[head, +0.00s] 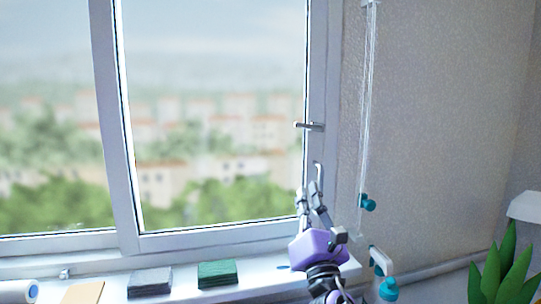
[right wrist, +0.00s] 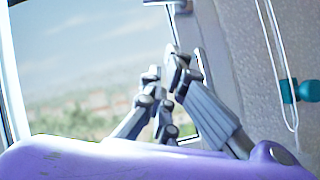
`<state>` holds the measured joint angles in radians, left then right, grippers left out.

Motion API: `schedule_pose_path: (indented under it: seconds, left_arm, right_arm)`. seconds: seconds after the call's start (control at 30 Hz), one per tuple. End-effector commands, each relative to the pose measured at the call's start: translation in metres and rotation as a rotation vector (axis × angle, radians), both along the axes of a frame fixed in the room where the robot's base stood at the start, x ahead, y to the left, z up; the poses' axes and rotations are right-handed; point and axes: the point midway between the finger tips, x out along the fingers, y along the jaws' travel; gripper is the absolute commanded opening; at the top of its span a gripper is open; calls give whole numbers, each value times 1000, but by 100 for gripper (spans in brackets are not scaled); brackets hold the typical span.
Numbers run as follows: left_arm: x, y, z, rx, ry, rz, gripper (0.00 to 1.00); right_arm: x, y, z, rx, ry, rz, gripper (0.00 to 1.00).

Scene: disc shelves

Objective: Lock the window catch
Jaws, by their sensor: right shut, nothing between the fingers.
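The window (head: 215,120) has a white frame, and its sash looks closed. A grey lever (head: 309,126) sticks out level, toward the left, from the right side of the frame; part of it shows at the top of the right wrist view (right wrist: 166,3). A pale upright hooked piece (head: 319,172) sits lower on the same side. I cannot tell which of the two is the catch. My right gripper (head: 309,190) is shut and empty, pointing up, below the lever and close to the hooked piece. I cannot tell if it touches that piece. My left gripper is not in view.
The sill (head: 110,285) carries a dark grey block (head: 150,281), a green block (head: 217,274) and a white roll (head: 18,291). A clear looped cord (head: 367,100) with a teal fitting (head: 367,203) hangs right of the frame. A plant (head: 505,270) stands at the lower right.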

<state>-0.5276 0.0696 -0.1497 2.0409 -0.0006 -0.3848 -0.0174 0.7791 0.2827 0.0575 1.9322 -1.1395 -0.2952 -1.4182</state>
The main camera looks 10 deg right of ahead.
Motion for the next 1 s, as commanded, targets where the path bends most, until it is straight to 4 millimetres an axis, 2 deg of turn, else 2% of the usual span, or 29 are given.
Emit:
schedule_pose_path:
  seconds: [0.1,0.2,0.43,0.67,0.87,1.0]
  left_arm:
    - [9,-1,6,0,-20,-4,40]
    - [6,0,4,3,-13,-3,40]
    - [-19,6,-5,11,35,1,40]
    - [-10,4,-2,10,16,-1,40]
    - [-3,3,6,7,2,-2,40]
    - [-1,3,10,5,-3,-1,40]
  right_arm:
    - [-3,0,4,-160,-4,-99,0]
    - [-3,1,4,-224,-1,-138,0]
    - [-3,1,4,-249,2,-152,0]
    - [-1,1,5,-246,2,-150,0]
    - [19,0,21,-245,-1,-149,0]
    - [44,-2,38,-243,-1,-151,0]
